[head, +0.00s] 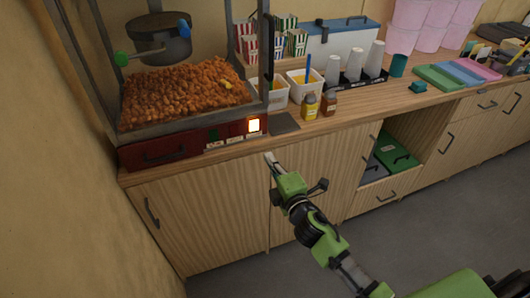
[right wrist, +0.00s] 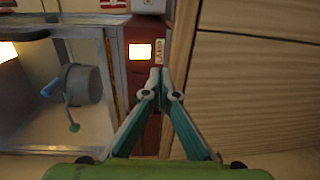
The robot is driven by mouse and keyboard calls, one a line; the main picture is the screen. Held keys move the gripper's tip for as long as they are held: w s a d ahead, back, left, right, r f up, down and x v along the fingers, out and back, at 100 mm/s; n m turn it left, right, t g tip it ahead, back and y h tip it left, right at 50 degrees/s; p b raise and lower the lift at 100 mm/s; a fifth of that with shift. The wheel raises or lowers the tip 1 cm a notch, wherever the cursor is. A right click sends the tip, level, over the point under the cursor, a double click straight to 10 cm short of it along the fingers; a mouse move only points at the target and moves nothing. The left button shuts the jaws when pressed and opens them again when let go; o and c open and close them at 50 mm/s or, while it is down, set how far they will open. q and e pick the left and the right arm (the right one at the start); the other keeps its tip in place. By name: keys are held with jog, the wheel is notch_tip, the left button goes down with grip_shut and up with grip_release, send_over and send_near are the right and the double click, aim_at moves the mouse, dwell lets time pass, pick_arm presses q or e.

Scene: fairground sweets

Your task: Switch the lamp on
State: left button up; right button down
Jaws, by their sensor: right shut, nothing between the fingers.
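The popcorn machine (head: 180,132) stands on the counter at the left, with a row of switches on its dark red front panel. In the right wrist view the glowing switch (right wrist: 140,51) sits beside a label reading LAMP. My right gripper (head: 269,157) is shut and empty, just below and in front of the panel's right end. In the right wrist view its fingertips (right wrist: 158,72) point at the panel close to the label; whether they touch it I cannot tell. My left gripper is not in view.
Popcorn (head: 175,95) and a kettle (head: 160,42) are inside the machine. To its right stand white tubs (head: 300,88), a yellow bottle (head: 309,106), a brown bottle (head: 329,103) and cup stacks (head: 353,62). Cabinet doors (head: 205,205) lie below the counter.

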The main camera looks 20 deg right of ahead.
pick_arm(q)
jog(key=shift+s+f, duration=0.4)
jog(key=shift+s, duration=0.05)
pick_arm(e)
jog(key=s, duration=0.3)
jog(key=shift+s, duration=0.15)
